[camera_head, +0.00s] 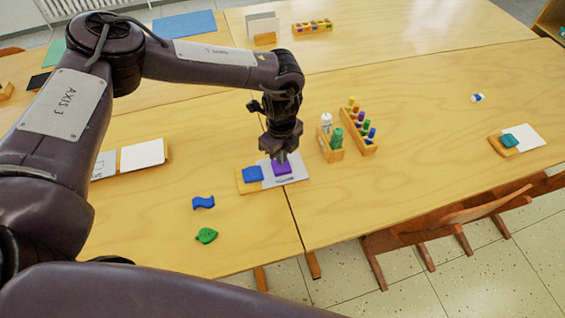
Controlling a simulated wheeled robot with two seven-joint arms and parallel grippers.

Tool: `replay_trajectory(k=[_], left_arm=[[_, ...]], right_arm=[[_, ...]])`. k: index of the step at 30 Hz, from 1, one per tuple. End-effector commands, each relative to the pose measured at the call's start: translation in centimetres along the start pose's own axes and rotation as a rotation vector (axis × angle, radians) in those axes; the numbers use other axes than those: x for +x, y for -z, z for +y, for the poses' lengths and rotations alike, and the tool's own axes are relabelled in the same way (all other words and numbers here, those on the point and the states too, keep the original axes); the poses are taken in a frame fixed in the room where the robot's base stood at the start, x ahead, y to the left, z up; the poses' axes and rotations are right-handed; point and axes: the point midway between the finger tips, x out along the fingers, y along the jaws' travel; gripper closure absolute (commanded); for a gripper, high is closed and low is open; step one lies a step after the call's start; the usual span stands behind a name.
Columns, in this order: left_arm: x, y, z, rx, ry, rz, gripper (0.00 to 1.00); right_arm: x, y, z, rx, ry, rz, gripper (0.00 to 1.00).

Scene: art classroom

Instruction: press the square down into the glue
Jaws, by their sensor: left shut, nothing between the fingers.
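A purple square (283,169) lies flat on a white card (297,172) with small dark lettering along its front edge. My left gripper (281,158) is shut and points straight down over the square, with its fingertips at or just above the square's top. I cannot tell whether they touch it. Any glue under the square is hidden. My right gripper does not show.
Wooden holders with glue bottles (338,138) and coloured markers (364,125) stand just right of the card. A blue wavy piece (203,202) and a green leaf (207,235) lie front left. Chairs (450,222) stand at the front right edge.

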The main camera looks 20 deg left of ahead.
Motion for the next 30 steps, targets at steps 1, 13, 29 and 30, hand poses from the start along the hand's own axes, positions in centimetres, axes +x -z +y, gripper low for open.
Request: replay_trajectory(k=[1,13,29,30], left_arm=[[-0.6,0.0,0.0,-0.001,0.0,0.0,1.0],[-3.0,0.0,0.0,-0.001,-0.001,0.001,1.0],[-5.4,0.0,0.1,-0.001,-0.001,0.0,1.0],[-5.3,0.0,0.1,-0.001,-0.002,0.0,1.0]], right_arm=[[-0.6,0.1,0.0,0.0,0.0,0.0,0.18],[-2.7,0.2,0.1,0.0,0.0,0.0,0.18],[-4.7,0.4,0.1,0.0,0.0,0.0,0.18],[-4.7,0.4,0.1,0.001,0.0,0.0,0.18]])
